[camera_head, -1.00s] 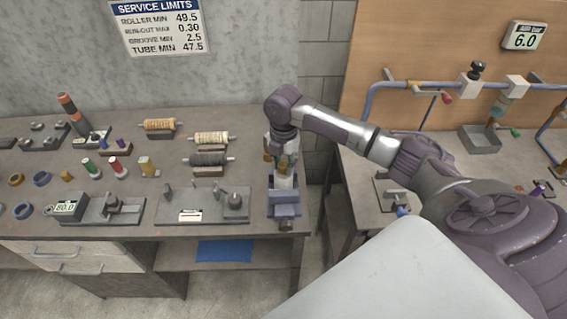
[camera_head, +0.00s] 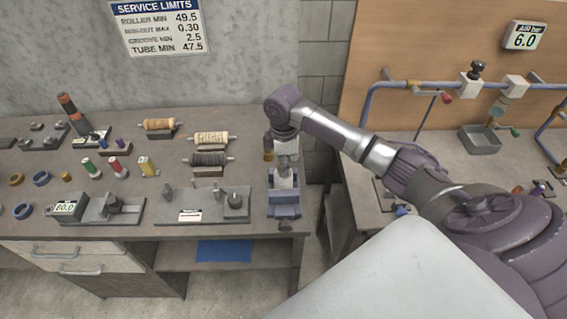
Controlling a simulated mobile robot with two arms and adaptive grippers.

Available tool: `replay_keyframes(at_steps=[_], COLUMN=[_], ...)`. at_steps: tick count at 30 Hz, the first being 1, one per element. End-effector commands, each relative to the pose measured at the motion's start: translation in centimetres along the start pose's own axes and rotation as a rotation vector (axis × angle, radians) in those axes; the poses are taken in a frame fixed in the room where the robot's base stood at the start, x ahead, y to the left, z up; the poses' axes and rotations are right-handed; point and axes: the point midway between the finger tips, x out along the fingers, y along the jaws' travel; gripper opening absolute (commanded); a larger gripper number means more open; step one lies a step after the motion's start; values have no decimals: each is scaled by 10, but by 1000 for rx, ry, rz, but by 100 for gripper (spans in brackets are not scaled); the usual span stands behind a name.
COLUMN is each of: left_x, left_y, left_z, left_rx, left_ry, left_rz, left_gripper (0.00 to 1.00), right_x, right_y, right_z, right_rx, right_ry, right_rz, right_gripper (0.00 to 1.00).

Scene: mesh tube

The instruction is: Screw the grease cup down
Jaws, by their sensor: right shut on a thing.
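My right gripper (camera_head: 284,163) points straight down over a blue-grey vise (camera_head: 285,211) at the right end of the left bench. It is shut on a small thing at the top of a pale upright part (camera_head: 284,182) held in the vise. That thing sits where the grease cup would be, but the fingers hide nearly all of it. A brass-coloured piece (camera_head: 268,155) shows at the left side of the gripper. My left gripper is not in view.
Left of the vise stand a grey fixture plate (camera_head: 205,215) and a gauge block reading 80.0 (camera_head: 66,208). Wound rollers (camera_head: 211,139) lie behind. A second bench (camera_head: 360,190) with a blue pipe (camera_head: 440,84) stands to the right, beyond a gap.

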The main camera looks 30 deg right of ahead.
Motion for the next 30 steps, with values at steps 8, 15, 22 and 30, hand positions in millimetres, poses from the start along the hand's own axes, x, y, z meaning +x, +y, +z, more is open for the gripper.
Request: replay_keyframes(at_steps=[8, 15, 22, 30], left_x=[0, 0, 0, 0], left_y=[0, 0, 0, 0], left_z=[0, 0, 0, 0], left_rx=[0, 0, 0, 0], left_ry=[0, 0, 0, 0], left_rz=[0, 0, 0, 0], left_gripper=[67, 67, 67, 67], right_x=[-1, -1, -1, -1], right_y=[0, 0, 0, 0], right_z=[-1, -1, -1, -1], right_rx=[263, 492, 710, 966], right_ry=[2, 2, 4, 4], right_rz=[1, 0, 1, 1], right_gripper=[0, 0, 0, 0])
